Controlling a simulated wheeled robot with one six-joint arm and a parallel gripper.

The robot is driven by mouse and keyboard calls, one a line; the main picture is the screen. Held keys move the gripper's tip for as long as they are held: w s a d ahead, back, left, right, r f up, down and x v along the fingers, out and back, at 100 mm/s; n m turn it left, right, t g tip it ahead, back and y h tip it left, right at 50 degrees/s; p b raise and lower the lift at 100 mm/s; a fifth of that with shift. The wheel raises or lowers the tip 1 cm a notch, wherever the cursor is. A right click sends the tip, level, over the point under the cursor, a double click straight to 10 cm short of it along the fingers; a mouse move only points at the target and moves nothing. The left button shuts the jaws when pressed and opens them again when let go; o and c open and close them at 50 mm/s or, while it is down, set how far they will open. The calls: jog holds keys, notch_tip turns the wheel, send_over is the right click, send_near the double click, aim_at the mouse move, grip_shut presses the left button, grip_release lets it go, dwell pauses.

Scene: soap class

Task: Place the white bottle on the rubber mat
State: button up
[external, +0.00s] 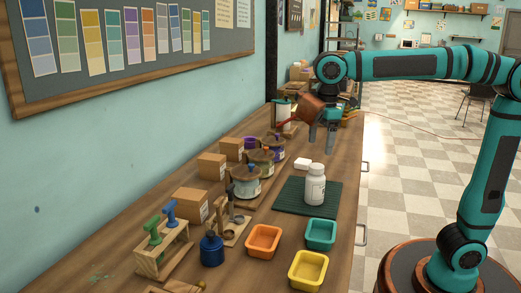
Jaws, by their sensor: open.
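The white bottle (315,184) stands upright on the dark green rubber mat (293,200), toward its right side, with a label on its front. My gripper (322,138) points down, open and empty, above and behind the bottle in the picture. It is apart from the bottle, with a visible gap between the fingertips and the bottle's cap. The bottle hides a small part of the mat.
Teal (320,247), orange (249,253) and yellow (292,284) trays stand in front. Lidded pots (246,188), cardboard boxes (190,207), a blue bottle (212,252) and a wooden rack (163,260) line the left.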

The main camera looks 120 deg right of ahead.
jog(key=s+a+r+t, duration=0.3)
jog(key=s+a+t, duration=0.2)
jog(key=a, duration=0.4)
jog(key=s+a+r+t, duration=0.3)
jog(key=a+t, duration=0.3)
jog(key=a, duration=0.3)
jog(key=s+a+r+n+t, duration=0.1)
jog(key=s+a+r+t, duration=0.2)
jog(key=a, duration=0.7)
jog(key=s+t, duration=0.2)
jog(key=s, duration=0.1)
jog(key=shift+s+r+t, duration=0.2)
jog(key=shift+s+t, duration=0.1)
jog(key=shift+t, duration=0.1)
